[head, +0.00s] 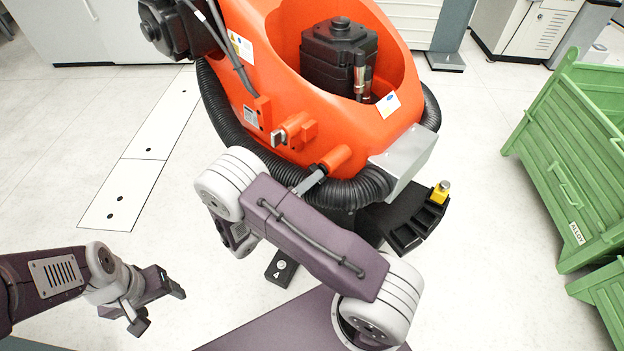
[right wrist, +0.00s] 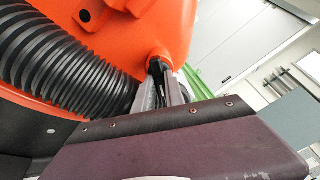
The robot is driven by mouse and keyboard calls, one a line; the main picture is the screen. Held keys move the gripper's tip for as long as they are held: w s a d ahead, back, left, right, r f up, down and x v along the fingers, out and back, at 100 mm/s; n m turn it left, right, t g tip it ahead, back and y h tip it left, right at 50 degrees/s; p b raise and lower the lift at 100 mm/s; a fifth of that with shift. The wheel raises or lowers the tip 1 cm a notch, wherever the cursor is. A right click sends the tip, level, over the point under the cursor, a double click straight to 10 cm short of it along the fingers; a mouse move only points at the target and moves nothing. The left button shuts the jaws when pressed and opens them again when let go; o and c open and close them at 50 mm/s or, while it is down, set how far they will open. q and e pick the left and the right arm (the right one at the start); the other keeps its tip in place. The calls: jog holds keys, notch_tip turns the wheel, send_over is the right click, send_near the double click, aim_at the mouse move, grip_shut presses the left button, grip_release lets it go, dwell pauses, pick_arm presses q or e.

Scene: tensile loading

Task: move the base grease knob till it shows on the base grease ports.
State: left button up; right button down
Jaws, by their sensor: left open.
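An orange machine base (head: 385,130) stands at the top centre, ringed by a black corrugated hose. On its front are an orange block with a grey metal end (head: 293,131) and a short orange cylinder (head: 336,158). I cannot tell which is the base grease knob, and no port marks are readable. My right gripper (head: 309,182) is at the cylinder's near end. In the right wrist view its fingers (right wrist: 166,85) point close together at an orange collar (right wrist: 160,56); whether they grip is unclear. My left gripper (head: 162,306) is open and empty at lower left.
A black tray (head: 405,238) with a yellow-based knob-like piece (head: 440,193) lies right of the base, below a grey box (head: 404,160). Green crates (head: 570,160) stand at the right.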

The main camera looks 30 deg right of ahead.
jog(key=shift+f+m+p, duration=0.1)
jog(key=shift+m+p, duration=1.95)
jog(key=shift+m, duration=1.25)
jog(key=c, duration=1.7)
grip_release()
